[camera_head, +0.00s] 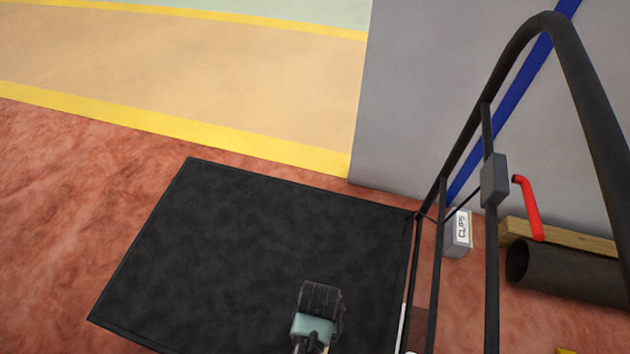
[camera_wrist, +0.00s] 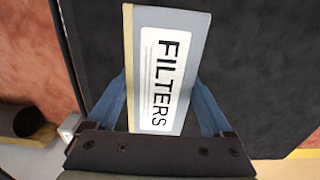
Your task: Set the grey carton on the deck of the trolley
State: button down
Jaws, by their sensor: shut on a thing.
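In the wrist view my gripper (camera_wrist: 160,85) is shut on a grey carton (camera_wrist: 191,45) labelled FILTERS, with one blue finger on each side. One narrow side of the carton is tan. The trolley's black deck (camera_head: 250,230) fills the lower middle of the head view, and it also shows behind the carton in the wrist view (camera_wrist: 255,65). The end of my arm is over the deck's near right part in the head view, where the carton is hidden. I cannot tell whether the carton touches the deck. The rest of the visible deck is bare.
The trolley's dark tubular handle (camera_head: 489,130) rises at the deck's right side. Past it, a small grey box (camera_head: 456,235) marked CLIPS, a dark pipe (camera_head: 570,272) and a timber (camera_head: 560,238) lie by the grey wall (camera_head: 430,90). Red floor is clear at left.

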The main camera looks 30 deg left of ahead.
jog(key=shift+f+b, duration=1.3)
jog(key=shift+f, duration=1.3)
jog(key=shift+f, duration=0.15)
grip_release()
notch_tip(320, 180, up, 12)
jog(key=p, duration=0.6)
jog(key=shift+p, duration=0.3)
